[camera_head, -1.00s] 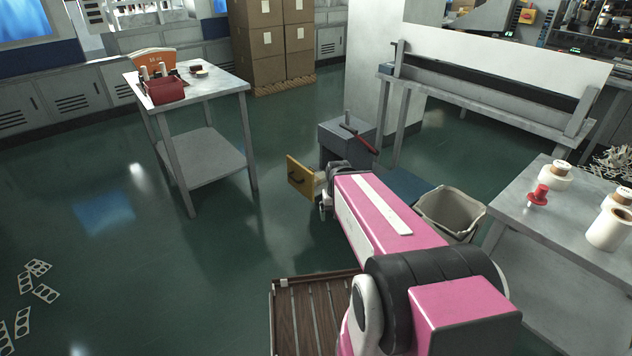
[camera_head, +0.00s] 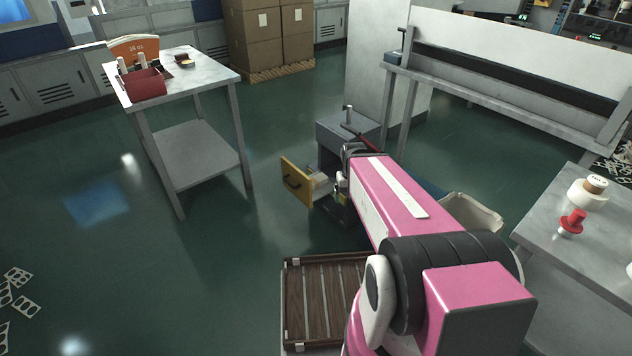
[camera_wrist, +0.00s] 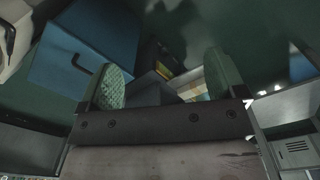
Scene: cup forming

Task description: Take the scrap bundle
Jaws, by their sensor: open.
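I cannot pick out a scrap bundle with certainty. A tangle of pale perforated strips (camera_head: 622,158) shows at the right edge in the head view, partly cut off. Several flat perforated scrap pieces (camera_head: 20,290) lie loose on the floor at the lower left. My gripper (camera_wrist: 168,75) shows in the wrist view with its two green-padded fingers apart. An orange and white thing (camera_wrist: 190,84) shows beyond the fingers, too dim to name. In the head view my own arm hides the gripper.
A grey cabinet (camera_head: 335,135) has a yellow-fronted drawer (camera_head: 296,182) pulled open. A beige bin (camera_head: 475,212) stands beside my arm. A metal table (camera_head: 550,225) with spools is at right; another table (camera_head: 215,75) is at left. A blue box (camera_wrist: 85,60) shows in the wrist view.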

